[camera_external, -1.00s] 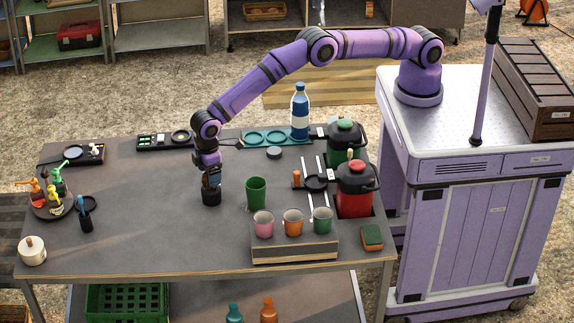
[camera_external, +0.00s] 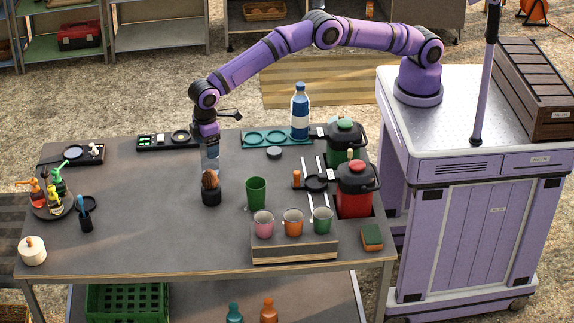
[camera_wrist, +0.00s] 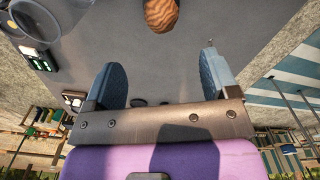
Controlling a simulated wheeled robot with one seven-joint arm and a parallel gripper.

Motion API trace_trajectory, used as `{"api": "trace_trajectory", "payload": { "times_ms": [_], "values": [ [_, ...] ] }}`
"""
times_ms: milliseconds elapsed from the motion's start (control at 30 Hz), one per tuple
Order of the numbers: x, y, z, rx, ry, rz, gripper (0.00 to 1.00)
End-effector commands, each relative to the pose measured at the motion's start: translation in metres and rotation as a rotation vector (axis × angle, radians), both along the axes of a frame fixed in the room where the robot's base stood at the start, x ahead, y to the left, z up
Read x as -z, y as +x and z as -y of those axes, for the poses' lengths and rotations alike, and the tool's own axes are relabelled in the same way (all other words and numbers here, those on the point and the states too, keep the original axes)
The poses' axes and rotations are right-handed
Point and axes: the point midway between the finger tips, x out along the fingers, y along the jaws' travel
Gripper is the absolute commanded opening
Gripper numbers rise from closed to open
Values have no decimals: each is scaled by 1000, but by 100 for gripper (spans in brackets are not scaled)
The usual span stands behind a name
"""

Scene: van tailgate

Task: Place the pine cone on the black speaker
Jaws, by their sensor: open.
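The brown pine cone (camera_external: 210,180) sits on top of a small black cylinder, the black speaker (camera_external: 211,197), near the middle of the table. My gripper (camera_external: 210,160) is just above the pine cone, pointing down, with its fingers open and empty. In the wrist view the pine cone (camera_wrist: 161,14) shows at the top edge, partly cut off, beyond and apart from the two blue fingertips of my gripper (camera_wrist: 162,75). The speaker cannot be made out in the wrist view.
A green cup (camera_external: 256,192) stands right of the speaker. Several cups stand on a wooden box (camera_external: 295,248) at the front right. A blue bottle (camera_external: 299,113) stands behind on a teal tray (camera_external: 254,137). The table (camera_external: 150,215) left of the speaker is clear.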

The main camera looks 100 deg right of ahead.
Motion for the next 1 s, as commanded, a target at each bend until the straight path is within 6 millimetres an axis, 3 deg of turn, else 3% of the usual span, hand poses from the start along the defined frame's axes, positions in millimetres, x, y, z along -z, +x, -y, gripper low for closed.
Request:
{"api": "trace_trajectory", "payload": {
  "times_ms": [233,467,700,1000],
  "values": [
    [-82,-11,40,33,17,44,80],
    [-169,-45,96,75,34,94,80],
    [-245,-100,153,121,49,149,80],
    [-312,-191,221,180,63,215,80]
  ]
}}
